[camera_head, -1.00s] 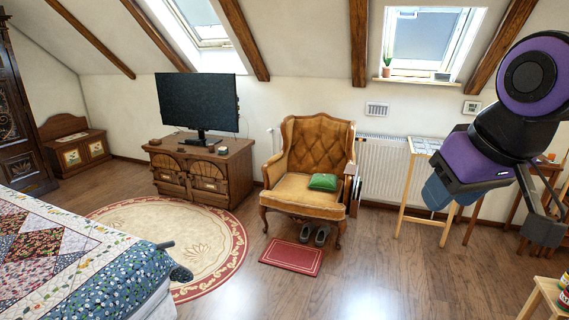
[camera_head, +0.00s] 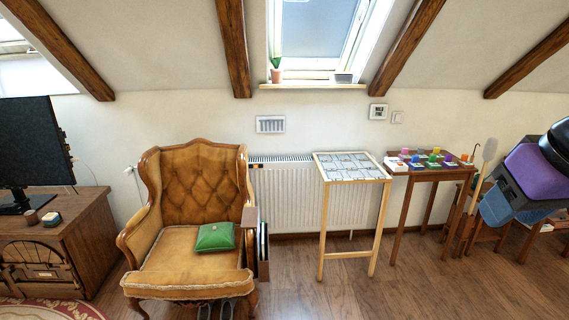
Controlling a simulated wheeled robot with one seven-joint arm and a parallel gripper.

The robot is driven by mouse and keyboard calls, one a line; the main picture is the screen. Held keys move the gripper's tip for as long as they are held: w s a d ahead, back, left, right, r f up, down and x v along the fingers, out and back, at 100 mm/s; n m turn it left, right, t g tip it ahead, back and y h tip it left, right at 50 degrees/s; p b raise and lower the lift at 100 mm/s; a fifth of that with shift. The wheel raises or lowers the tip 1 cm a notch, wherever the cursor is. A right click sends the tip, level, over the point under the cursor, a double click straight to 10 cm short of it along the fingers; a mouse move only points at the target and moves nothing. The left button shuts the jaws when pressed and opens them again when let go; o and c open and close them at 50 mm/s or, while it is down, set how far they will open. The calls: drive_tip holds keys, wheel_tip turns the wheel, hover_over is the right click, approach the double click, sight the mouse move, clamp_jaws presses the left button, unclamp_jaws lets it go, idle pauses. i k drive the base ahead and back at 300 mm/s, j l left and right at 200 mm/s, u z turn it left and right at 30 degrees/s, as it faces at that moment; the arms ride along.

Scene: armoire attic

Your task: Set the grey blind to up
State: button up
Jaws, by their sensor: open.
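A grey blind (camera_head: 313,27) hangs in the skylight above the radiator. It covers the upper glass, and a bright strip shows below it; its top lies outside the picture. A white wall panel with a row of vertical strips (camera_head: 271,124) is below the skylight. A small framed panel (camera_head: 378,112) and a switch-like plate (camera_head: 397,117) are to its right; their markings are too small to read. My arm shows at the right edge, well away from the blind and the panels. My gripper is outside the picture.
A tan armchair (camera_head: 190,200) with a green cushion (camera_head: 215,237) stands left of the radiator (camera_head: 287,195). A light wooden table (camera_head: 352,168) and a dark table with colourful items (camera_head: 430,176) stand along the wall. The floor in front of them is clear.

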sight(303, 59)
drive_tip(key=i+z, duration=0.1)
drive_tip(key=i, duration=1.7)
drive_tip(key=i+l+u, duration=0.15)
drive_tip(key=i, duration=0.5)
